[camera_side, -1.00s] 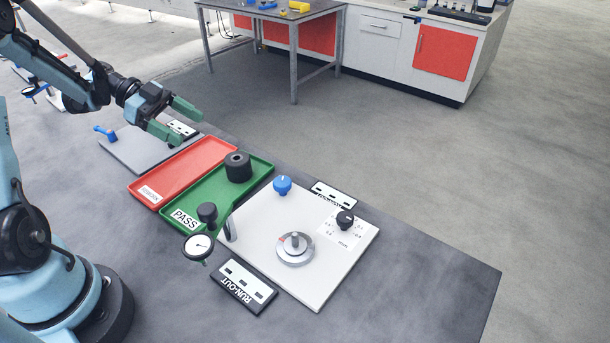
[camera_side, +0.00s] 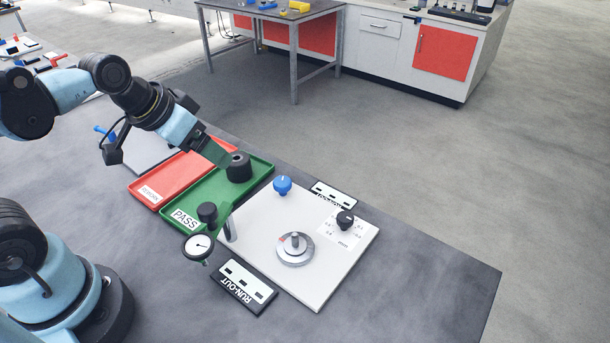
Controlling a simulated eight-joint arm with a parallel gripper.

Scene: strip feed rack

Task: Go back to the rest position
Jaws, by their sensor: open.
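My gripper (camera_side: 215,151) is at the end of my arm, which reaches in from the left. It is over the far part of the red and green trays. One dark green finger shows, pointing down and right, close to the black ring-shaped part (camera_side: 238,168) in the green PASS tray (camera_side: 258,190). I cannot tell whether the finger touches that part. The other finger is not clearly seen. The gripper is open, with nothing seen in it.
The red tray (camera_side: 150,192) lies left of the green one. The white run-out plate (camera_side: 320,270) carries a round metal fixture (camera_side: 295,248), a blue knob (camera_side: 282,185) and a black knob (camera_side: 345,220). A dial gauge (camera_side: 199,246) stands at its left. The table's right side is clear.

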